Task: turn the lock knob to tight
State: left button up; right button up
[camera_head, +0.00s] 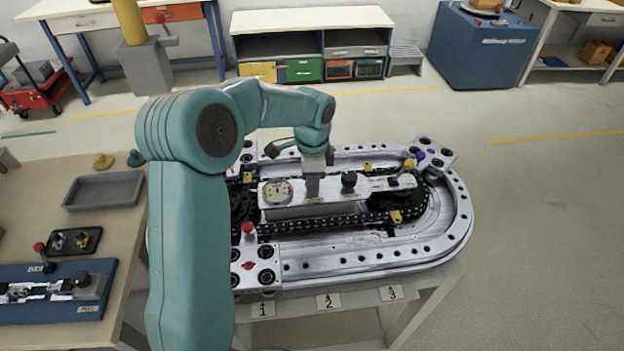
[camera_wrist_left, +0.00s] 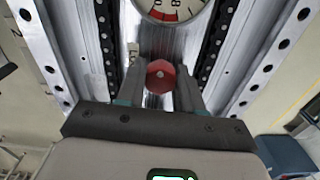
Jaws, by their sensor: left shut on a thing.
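A red six-sided knob (camera_wrist_left: 160,76), which I take for the lock knob, sits on the metal centre plate of the ring track in the left wrist view. My left gripper (camera_wrist_left: 161,90) has a finger on each side of it and is shut on it. In the head view my left gripper (camera_head: 314,188) reaches down to the centre plate (camera_head: 331,190) and hides the red knob. A round dial (camera_head: 277,191) lies just left of the gripper; it also shows at the top of the wrist view (camera_wrist_left: 168,10). My right gripper is in neither view.
A black knob (camera_head: 348,181) stands close to the right of the gripper. A black chain (camera_head: 330,222) runs around the plate inside the oval metal track (camera_head: 360,264). A red-topped lever (camera_head: 247,229) stands at the front left. A side table (camera_head: 40,235) with a grey tray (camera_head: 103,191) is at left.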

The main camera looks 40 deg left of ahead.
pick_arm(q)
jog(key=shift+w+d, duration=0.1)
jog(key=o, duration=1)
jog(key=shift+o, duration=0.2)
jog(key=shift+r, duration=0.15)
notch_tip(320, 180, up, 16)
jog(key=shift+d, duration=0.1)
